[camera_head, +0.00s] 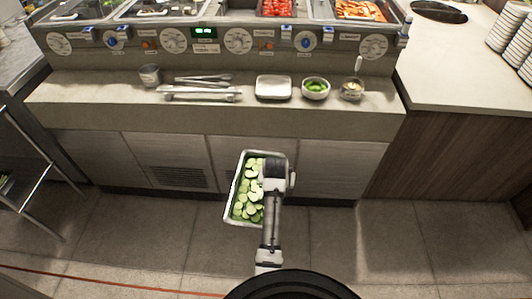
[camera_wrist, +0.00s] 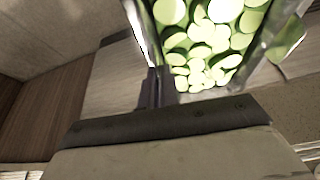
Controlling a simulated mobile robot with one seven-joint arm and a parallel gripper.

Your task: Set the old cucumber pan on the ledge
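The cucumber pan (camera_head: 241,223) is a rectangular metal pan of sliced cucumber, held in the air in front of the cabinet fronts, below and nearer than the ledge (camera_head: 130,105). My gripper (camera_head: 278,172) is at the pan's right side and appears shut on its rim. In the wrist view the pan (camera_wrist: 268,48) fills the upper middle, with a dark finger (camera_wrist: 153,88) against its wall; the other finger is hidden. The ledge is a stone shelf below the control panel. The pan is clear of it.
On the ledge stand a metal cup (camera_head: 150,75), tongs (camera_head: 203,93), a shallow metal tray (camera_head: 273,88), a bowl of green food (camera_head: 316,89) and a small bowl with a spoon (camera_head: 351,91). The ledge's left front and far right end are bare. Food wells (camera_head: 278,9) lie behind the knobs.

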